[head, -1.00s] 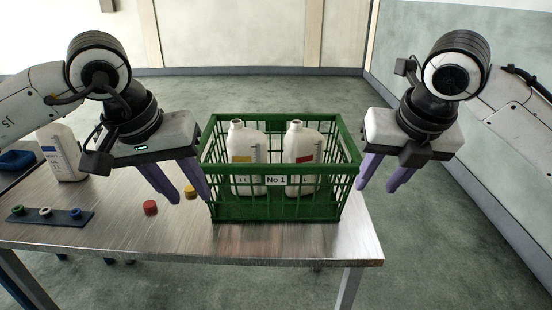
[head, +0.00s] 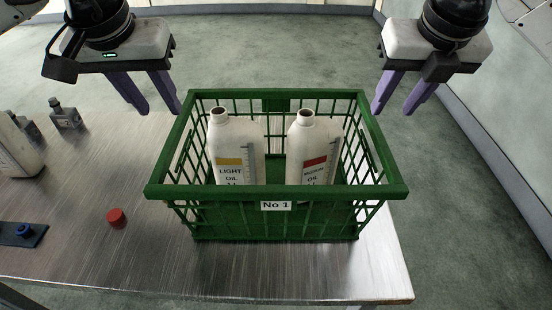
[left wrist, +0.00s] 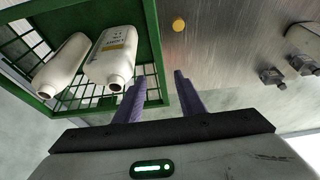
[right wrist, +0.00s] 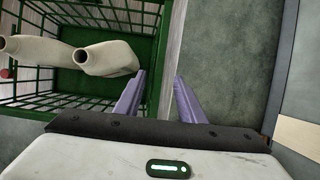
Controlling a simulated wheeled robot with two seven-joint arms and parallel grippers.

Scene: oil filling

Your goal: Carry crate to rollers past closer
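The green crate (head: 275,193), labelled No 1, stands upright near the right end of the metal table. It holds two white bottles, one with a yellow-banded label reading light oil (head: 229,150) and one with a red band (head: 306,155). My left gripper (head: 160,108) is open and empty beside the crate's far left corner. My right gripper (head: 392,110) is open and empty beside its far right corner. In the left wrist view, the crate's side edge lies between the spread fingers (left wrist: 157,95). The right wrist view also shows the crate edge between open fingers (right wrist: 155,95). Contact cannot be told.
A dark strip with a blue cap (head: 23,231) lies at the far left. Open floor surrounds the table's right end.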

